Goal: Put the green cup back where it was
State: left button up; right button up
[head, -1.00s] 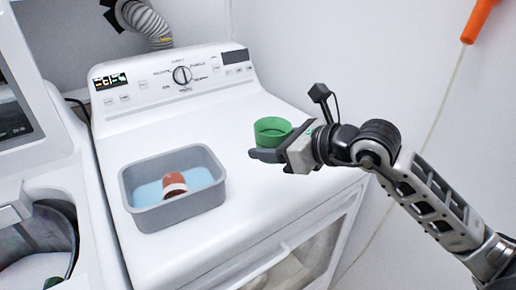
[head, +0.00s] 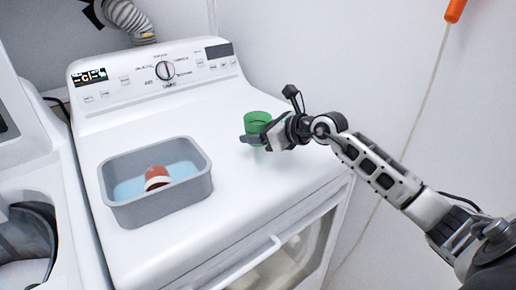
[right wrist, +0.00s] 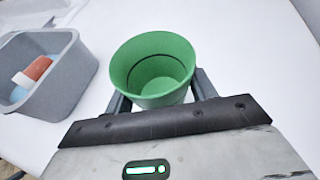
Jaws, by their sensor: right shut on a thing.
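The green cup (head: 257,121) is on the right part of the white dryer top in the head view, upright and open at the top. It also shows in the right wrist view (right wrist: 153,68), between the two dark fingers. My right gripper (head: 256,138) is shut on the cup from the right and front. The cup's lower part is partly hidden by the fingers, and I cannot tell whether its base touches the dryer top. My left gripper is not in view.
A grey bin (head: 160,207) stands left of the cup, with blue contents and a red-brown and white item (head: 157,178). The control panel (head: 155,75) rises behind. The white dryer top (head: 245,190) is clear around the cup. An open washer stands at the left.

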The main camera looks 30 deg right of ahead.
aim_at(258, 152)
notch_tip(258, 152, down, 4)
jog(key=shift+w+r+b, duration=0.15)
jog(key=shift+r+b, duration=0.1)
jog(key=shift+b, duration=0.8)
jog(key=shift+d, duration=0.1)
jog(key=shift+f, duration=0.15)
jog(key=o, duration=1)
